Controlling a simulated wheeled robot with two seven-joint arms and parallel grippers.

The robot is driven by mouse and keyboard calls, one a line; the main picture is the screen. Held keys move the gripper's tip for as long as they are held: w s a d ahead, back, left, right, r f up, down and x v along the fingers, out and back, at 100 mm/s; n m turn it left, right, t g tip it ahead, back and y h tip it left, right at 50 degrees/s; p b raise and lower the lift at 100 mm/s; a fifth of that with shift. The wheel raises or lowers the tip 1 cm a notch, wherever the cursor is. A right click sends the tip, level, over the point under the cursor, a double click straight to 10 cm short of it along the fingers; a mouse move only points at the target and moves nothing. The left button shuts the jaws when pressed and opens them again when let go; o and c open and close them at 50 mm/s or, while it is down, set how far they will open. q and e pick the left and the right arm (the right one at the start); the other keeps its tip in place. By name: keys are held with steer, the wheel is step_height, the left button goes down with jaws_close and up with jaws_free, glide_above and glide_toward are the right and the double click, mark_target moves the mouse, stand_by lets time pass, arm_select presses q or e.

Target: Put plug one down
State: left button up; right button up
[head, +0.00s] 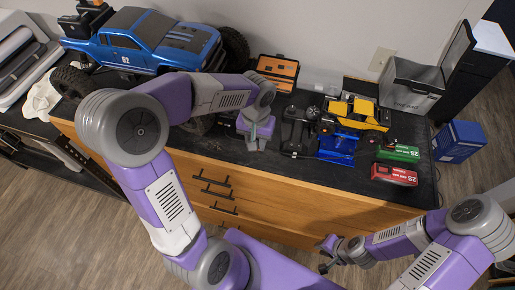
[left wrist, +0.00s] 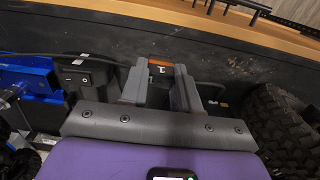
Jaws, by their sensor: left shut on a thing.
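Plug one (left wrist: 160,66), a small dark plug with an orange label, sits between the fingertips of my left gripper (left wrist: 160,88) in the left wrist view. The fingers are shut on it, just over the black bench top; I cannot tell whether it touches the surface. In the head view my left gripper (head: 257,132) is over the bench between the blue truck and the black charging gear, and the plug is hidden there. My right gripper (head: 326,256) is in front of the wooden drawers, apart from everything, with its fingers spread and empty.
A black switch box (left wrist: 85,74) with a cable lies left of the plug in the left wrist view. A truck tyre (left wrist: 281,125) is close on the right. The blue truck (head: 150,42), yellow crawler (head: 358,113), green battery (head: 398,153) and red battery (head: 394,174) stand on the bench.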

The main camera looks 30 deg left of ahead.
arm_select(q)
steer(key=shift+w+f, duration=0.15)
steer(key=shift+f, duration=2.2)
steer(key=shift+f+b, duration=0.2)
steer(key=shift+b, duration=0.1)
steer(key=o, duration=1)
steer(key=shift+r, duration=0.1)
steer(key=shift+r, duration=0.15)
step_height(320, 180, up, 12)
steer(key=shift+p, duration=0.75)
